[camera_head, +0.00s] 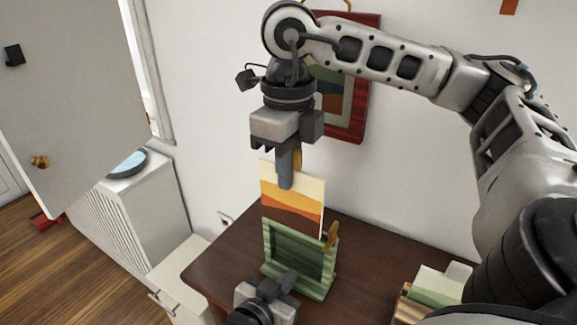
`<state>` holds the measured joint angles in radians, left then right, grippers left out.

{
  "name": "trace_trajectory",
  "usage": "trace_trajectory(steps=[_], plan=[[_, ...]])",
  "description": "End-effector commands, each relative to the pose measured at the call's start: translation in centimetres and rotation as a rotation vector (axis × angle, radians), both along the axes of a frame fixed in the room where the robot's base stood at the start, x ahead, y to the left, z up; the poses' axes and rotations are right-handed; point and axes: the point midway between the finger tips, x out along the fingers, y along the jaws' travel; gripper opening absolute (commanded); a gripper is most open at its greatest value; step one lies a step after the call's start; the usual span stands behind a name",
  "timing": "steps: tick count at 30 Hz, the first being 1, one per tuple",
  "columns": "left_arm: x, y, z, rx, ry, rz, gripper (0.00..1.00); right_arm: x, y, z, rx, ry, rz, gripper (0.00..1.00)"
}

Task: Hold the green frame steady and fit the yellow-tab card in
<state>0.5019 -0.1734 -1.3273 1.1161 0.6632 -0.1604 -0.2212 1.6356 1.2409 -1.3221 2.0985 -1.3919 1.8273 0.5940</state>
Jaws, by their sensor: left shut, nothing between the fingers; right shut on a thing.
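The green frame (329,262) stands upright on the dark wooden table, with a dark green recess facing me. The card (292,200), cream with orange and brown bands, is upright just above and behind the frame's top edge. Its lower edge is hidden, so I cannot tell how deep it sits. A yellow tab (297,159) shows at its top. My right gripper (286,178) comes from above and is shut on the card's top at the tab. My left gripper (286,279) is shut and empty at the frame's lower front; I cannot tell if it touches.
The table (230,255) has bare wood left and right of the frame. A green-and-cream card (437,286) stands in a holder at the right. A red-framed picture (355,125) hangs on the wall behind. A white cabinet (150,210) and a door (70,100) are at the left.

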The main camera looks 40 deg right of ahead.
Motion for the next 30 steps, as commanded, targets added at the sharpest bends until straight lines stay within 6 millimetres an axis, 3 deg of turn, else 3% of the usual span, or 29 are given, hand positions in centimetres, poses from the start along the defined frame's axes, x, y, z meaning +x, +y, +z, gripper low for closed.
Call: trace_trajectory(steps=[4, 12, 18, 22, 26, 30], plan=[[0.0, 0.0, 0.0, 0.0, 0.0, 0.0, 0.0, 0.0, 0.0, 0.0, 0.0, 0.0, 0.0, 0.0], [0.0, 0.0, 0.0, 0.0, 0.0, 0.0, 0.73, 0.0, 0.0, 0.0, 0.0, 0.0, 0.0, 0.0], [0.0, 0.0, 0.0, 0.0, 0.0, 0.0, 0.73, 0.0, 0.0, 0.0, 0.0, 0.0, 0.0, 0.0], [-0.2, 0.1, 0.2, -0.005, -0.001, -0.002, 0.39, 0.0, 0.0, 0.0, 0.0, 0.0, 0.0, 0.0], [-1.4, 0.9, 1.4, -0.029, -0.015, -0.013, 0.39, 0.0, 0.0, 0.0, 0.0, 0.0, 0.0, 0.0], [-3.8, 2.6, 4.2, -0.086, -0.042, -0.024, 0.39, 0.0, 0.0, 0.0, 0.0, 0.0, 0.0, 0.0]])
